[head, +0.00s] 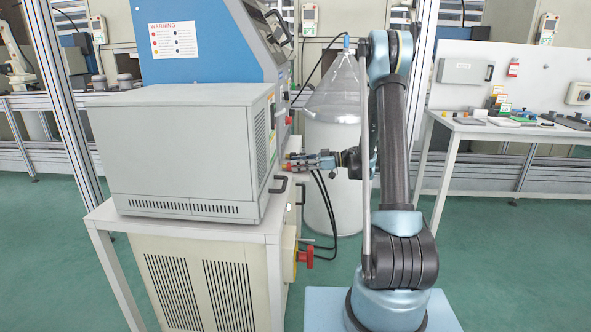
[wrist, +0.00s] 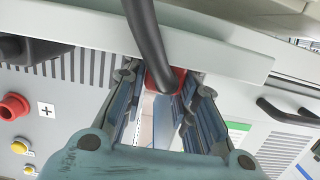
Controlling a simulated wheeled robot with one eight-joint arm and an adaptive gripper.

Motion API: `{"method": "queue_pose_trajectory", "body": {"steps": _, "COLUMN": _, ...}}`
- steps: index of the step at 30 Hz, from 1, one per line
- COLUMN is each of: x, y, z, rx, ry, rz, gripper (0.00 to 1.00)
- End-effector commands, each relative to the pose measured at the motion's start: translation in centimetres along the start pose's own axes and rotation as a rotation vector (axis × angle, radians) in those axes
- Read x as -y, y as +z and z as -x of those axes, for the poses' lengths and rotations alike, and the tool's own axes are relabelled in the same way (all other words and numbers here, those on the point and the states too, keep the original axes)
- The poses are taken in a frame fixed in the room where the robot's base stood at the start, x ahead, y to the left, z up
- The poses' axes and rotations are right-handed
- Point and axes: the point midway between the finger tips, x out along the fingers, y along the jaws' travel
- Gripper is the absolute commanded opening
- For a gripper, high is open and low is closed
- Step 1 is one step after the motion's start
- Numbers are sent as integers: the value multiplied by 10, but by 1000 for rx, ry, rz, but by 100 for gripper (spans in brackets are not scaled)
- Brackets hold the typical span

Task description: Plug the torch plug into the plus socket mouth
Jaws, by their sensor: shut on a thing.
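My gripper (head: 303,163) reaches left toward the side panel of the grey machine in the head view. In the wrist view my gripper (wrist: 163,88) is shut on a red plug (wrist: 178,76), the torch plug, with a thick black cable (wrist: 146,40) running from it. The plug's lower part is partly hidden between the fingers. A red round fitting (wrist: 14,107) beside a plus sign (wrist: 46,109) on the grey panel looks like the plus socket mouth. It lies left of the plug and apart from it.
A grey box (head: 180,150) stands on a white-topped cabinet (head: 130,222) left of my arm. Yellow fittings (wrist: 19,146) sit below the red one on the panel. Black cables (head: 326,205) hang below my gripper, before a white drum (head: 335,140).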

Motion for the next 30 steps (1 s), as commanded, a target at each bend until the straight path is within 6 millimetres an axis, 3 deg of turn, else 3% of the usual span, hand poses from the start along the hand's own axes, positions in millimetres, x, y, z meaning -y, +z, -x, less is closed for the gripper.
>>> {"method": "queue_pose_trajectory", "body": {"steps": 7, "x": 0, "y": -7, "z": 1, "rx": 0, "ry": 0, "rz": 0, "gripper": 0}}
{"method": "queue_pose_trajectory", "body": {"steps": 15, "x": 1, "y": -37, "z": 6, "rx": 0, "ry": 0, "rz": 0, "gripper": 0}}
{"method": "queue_pose_trajectory", "body": {"steps": 30, "x": -1, "y": -17, "z": 124, "rx": 0, "ry": 4, "rz": -1, "gripper": 0}}
